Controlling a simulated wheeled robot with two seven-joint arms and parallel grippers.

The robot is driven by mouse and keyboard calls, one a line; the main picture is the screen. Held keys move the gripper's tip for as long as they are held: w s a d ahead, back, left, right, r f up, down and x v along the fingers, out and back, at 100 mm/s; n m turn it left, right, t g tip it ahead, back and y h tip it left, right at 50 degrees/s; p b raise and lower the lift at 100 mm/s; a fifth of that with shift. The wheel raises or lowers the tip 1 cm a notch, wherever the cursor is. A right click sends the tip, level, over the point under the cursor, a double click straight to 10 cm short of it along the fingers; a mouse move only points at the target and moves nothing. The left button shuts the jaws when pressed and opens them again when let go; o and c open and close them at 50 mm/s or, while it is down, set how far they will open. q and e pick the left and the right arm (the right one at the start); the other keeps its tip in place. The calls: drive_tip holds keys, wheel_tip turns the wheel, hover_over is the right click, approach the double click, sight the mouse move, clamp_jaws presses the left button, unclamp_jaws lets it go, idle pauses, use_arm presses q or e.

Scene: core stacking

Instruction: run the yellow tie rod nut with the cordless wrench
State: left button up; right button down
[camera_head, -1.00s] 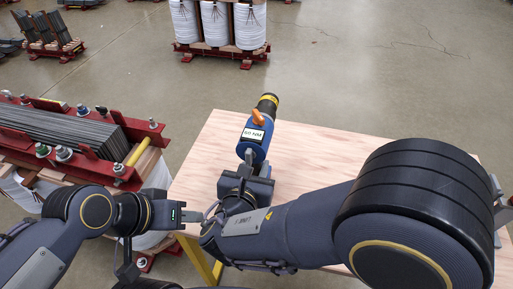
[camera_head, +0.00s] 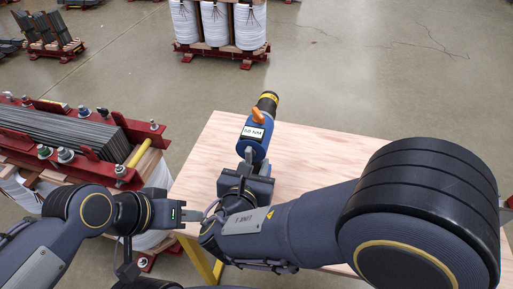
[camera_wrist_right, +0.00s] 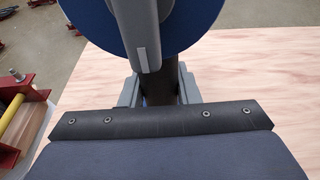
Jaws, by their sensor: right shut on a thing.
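The cordless wrench (camera_head: 257,128) is blue with an orange part, a dark yellow-banded end and a "50 NM" label. My right gripper (camera_head: 246,180) is shut on it over the wooden table. The right wrist view shows the wrench's blue round body (camera_wrist_right: 215,18) and dark grip between the fingers. A yellow rod (camera_head: 138,153) lies at the right end of the red-clamped core (camera_head: 60,125); I cannot make out a yellow nut on it. My left gripper (camera_head: 192,215) is beside my right forearm, low in the head view; its fingers are partly hidden.
The wooden table (camera_head: 320,150) is bare around the wrench. The core's red clamps (camera_head: 100,172) carry several upright bolts and nuts, left of the table. Coil units (camera_head: 218,25) on a red base stand farther back. Open concrete floor lies between.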

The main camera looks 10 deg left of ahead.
sight(255, 155)
drive_tip(key=shift+r+p, duration=1.3)
drive_tip(key=shift+r, duration=0.65)
